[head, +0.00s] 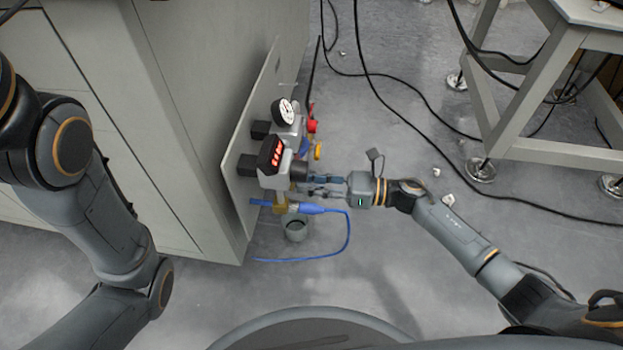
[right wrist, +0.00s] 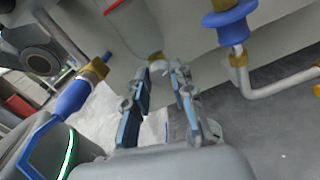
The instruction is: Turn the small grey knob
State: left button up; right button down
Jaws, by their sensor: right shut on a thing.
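The gauge and valve unit stands on an upright panel (head: 240,158) on the cabinet's side. A small dark grey knob (head: 298,171) shows on its right side in the head view, partly hidden by my fingers. My right gripper (head: 312,185) reaches in from the right, with its fingertips at this knob, and is shut on it.
A red digital display (head: 271,152), a round dial gauge (head: 284,112) and a red knob (head: 312,126) are close by. A blue hose (head: 345,240) loops below my gripper. Black cables cross the floor. A grey table frame (head: 545,95) stands right.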

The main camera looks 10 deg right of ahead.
dwell(0.3)
jog(key=c, duration=1.1)
grip_release()
jog(key=v, duration=1.2)
